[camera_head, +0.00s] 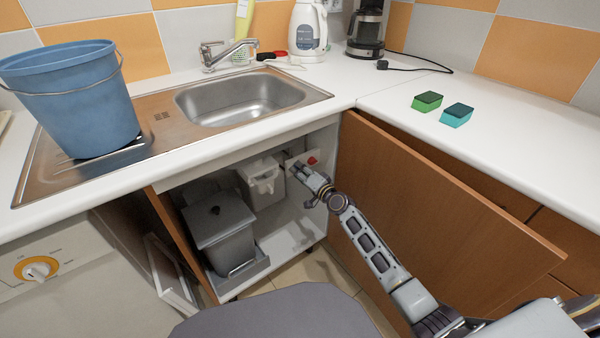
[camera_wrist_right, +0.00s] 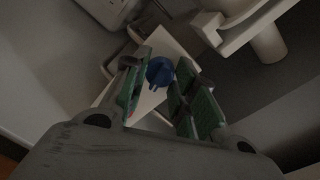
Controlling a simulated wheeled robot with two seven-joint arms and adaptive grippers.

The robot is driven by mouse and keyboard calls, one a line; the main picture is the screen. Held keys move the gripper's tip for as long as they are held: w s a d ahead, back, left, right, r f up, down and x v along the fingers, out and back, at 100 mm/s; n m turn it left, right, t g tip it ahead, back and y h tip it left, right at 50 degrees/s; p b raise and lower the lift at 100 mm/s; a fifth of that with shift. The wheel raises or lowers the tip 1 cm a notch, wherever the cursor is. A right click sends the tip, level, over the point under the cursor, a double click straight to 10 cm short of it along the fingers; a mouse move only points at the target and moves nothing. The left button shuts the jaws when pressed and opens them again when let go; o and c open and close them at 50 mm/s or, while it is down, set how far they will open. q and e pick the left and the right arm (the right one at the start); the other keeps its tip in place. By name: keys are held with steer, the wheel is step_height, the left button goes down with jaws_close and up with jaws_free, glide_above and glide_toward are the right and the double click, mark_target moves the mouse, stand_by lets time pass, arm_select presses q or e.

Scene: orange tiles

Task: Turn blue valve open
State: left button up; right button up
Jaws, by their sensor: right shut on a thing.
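The blue valve (camera_wrist_right: 159,71) shows in the right wrist view as a round blue knob on a white plate (camera_wrist_right: 152,95) inside the sink cabinet. My right gripper (camera_wrist_right: 162,84) has its two green-padded fingers on either side of the knob and is shut on it. In the head view my right gripper (camera_head: 304,178) reaches into the open cabinet below a red knob (camera_head: 311,160), and the blue valve is hidden behind it. How far the valve is turned cannot be told. My left gripper is not in view.
An open wooden cabinet door (camera_head: 430,200) stands to the right of my right arm. A grey bin (camera_head: 219,228) and a white box (camera_head: 262,182) are inside the cabinet. The counter holds a blue bucket (camera_head: 75,100), a sink (camera_head: 240,97) and two sponges above.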

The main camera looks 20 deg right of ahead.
steer(key=shift+m, duration=1.3)
steer(key=o, duration=1.1)
steer(key=shift+c, duration=0.2)
steer(key=shift+s, duration=0.1)
steer(key=f+v, duration=0.1)
steer(key=v, duration=1)
steer(key=shift+s+d+r, duration=0.3)
steer(key=shift+s+r, duration=0.05)
steer(key=shift+r, duration=0.1)
